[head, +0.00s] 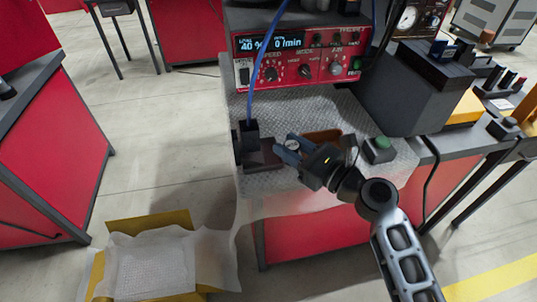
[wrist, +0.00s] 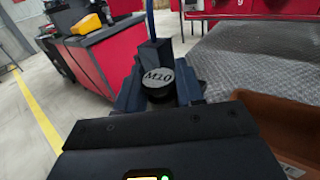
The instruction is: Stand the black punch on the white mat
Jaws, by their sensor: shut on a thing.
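My gripper (head: 288,150) is shut on the black punch, above the pale sheet on the bench. In the wrist view, the black punch (wrist: 158,94) shows its round pale top marked "M10" between the dark fingers (wrist: 160,98). In the head view, the punch's pale top (head: 292,144) shows between the fingers. Its lower part is hidden, so I cannot tell whether it touches anything below. A pale textured sheet (head: 300,110) covers the bench top, and a white liner (head: 150,262) lies in a yellow box at lower left. I cannot tell which is the white mat.
A dark post (head: 249,133) with a blue cable stands left of my gripper on a dark base. A brown tray (head: 325,136) lies just beyond it. A green-button box (head: 380,148) stands to the right. A red control unit (head: 300,57) is behind.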

